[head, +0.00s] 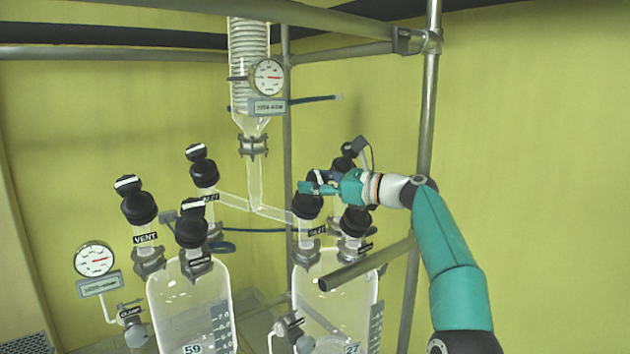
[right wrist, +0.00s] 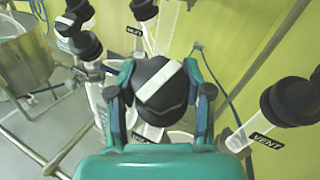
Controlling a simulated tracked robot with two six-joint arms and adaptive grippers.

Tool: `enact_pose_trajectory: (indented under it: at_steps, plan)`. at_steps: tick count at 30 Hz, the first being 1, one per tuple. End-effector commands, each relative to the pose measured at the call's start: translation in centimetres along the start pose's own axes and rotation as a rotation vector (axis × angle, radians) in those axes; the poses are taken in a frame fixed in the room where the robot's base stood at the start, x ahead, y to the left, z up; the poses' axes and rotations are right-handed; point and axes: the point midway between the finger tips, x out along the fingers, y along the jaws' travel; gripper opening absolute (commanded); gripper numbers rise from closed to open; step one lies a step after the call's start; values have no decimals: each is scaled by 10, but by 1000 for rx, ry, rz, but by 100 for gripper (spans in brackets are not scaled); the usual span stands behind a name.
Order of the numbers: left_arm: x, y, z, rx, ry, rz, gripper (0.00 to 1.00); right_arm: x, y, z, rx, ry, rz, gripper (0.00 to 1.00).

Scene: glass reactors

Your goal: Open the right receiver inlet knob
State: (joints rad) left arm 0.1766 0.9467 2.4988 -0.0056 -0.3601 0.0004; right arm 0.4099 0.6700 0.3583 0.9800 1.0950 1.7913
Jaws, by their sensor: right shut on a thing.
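The right receiver (head: 335,300) is a clear glass vessel with a plate reading 27. Its inlet knob (head: 307,206) is black and sits at the vessel's front left, above a small label partly readable as INLET. My right gripper (head: 313,187) reaches in from the right and is shut on this knob's top. In the right wrist view the knob (right wrist: 160,85) sits between the two fingers, with a white stripe slanting from lower left to upper right. The finger contacts are partly hidden. My left gripper is out of view.
Another black knob (head: 355,220) stands close to the right of the held one, under my arm. The left receiver (head: 190,305) carries several similar knobs, including a vent knob (head: 138,205). A metal bar (head: 365,265) crosses before the right receiver. A post (head: 428,120) stands behind my arm.

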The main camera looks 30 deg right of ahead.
Motion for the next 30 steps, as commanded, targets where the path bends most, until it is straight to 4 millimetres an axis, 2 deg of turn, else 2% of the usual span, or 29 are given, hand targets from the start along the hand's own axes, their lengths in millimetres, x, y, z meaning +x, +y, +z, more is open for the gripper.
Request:
enact_pose_trajectory:
  at_steps: [12,13,17,18,30]
  plan:
    - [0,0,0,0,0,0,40,0,0,-2,-1,4,4,15]
    - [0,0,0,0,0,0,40,0,0,-2,-1,4,4,52]
    - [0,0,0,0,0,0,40,0,0,-2,-1,4,4,73]
    - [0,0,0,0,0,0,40,0,0,-2,-1,3,4,76]
    - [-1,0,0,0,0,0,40,-2,0,0,-1,2,3,76]
